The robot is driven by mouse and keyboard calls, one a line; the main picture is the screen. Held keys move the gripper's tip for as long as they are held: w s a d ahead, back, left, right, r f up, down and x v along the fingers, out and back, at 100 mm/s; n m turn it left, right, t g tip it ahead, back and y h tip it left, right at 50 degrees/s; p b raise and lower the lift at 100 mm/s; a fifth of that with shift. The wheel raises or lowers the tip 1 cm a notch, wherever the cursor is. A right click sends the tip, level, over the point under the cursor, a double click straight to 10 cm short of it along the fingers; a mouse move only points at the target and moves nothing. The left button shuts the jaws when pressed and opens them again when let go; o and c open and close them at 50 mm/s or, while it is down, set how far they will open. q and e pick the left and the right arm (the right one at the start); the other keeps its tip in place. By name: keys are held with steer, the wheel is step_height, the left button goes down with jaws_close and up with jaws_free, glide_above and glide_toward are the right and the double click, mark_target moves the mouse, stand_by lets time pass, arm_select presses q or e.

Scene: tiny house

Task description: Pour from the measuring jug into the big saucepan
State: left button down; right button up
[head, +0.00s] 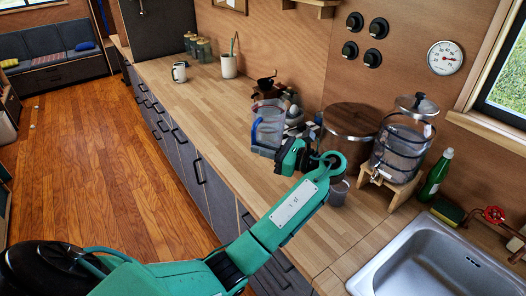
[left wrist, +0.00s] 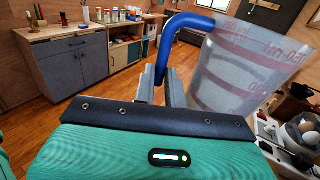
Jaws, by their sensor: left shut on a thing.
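The measuring jug (head: 269,122) is clear, with a blue handle and red markings. In the head view it is over the counter, roughly upright; I cannot tell whether its base touches the wood. My left gripper (head: 284,153) is shut on the jug's handle. In the left wrist view the fingers (left wrist: 161,85) pinch the blue handle (left wrist: 166,48), and the clear jug wall (left wrist: 232,75) fills the right side. Its contents are not clear. A wide round vessel with a brown top (head: 352,119) stands right of the jug; I cannot tell if it is the big saucepan. My right gripper is out of view.
A glass dispenser (head: 402,145) on a wooden stand, a green bottle (head: 437,174) and the sink (head: 440,262) are to the right. A small grey cup (head: 339,193) is beside my arm. Clutter (head: 292,105) stands behind the jug. The counter left of it (head: 205,105) is mostly clear.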

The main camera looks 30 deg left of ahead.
arm_select(q)
steer(key=shift+r, duration=0.1)
step_height(320, 180, down, 11)
steer(key=s+d+m+t+h, duration=0.15)
steer(key=m+t+h, duration=0.35)
steer(key=m+t, duration=0.75)
steer(key=s+d+m+t+h, duration=0.7)
steer(key=s+d+t+h, duration=0.1)
steer(key=s+d+h, duration=0.3)
steer(key=shift+s+d+h, duration=0.35)
steer(key=shift+s+h, duration=0.35)
steer(key=shift+h, duration=0.2)
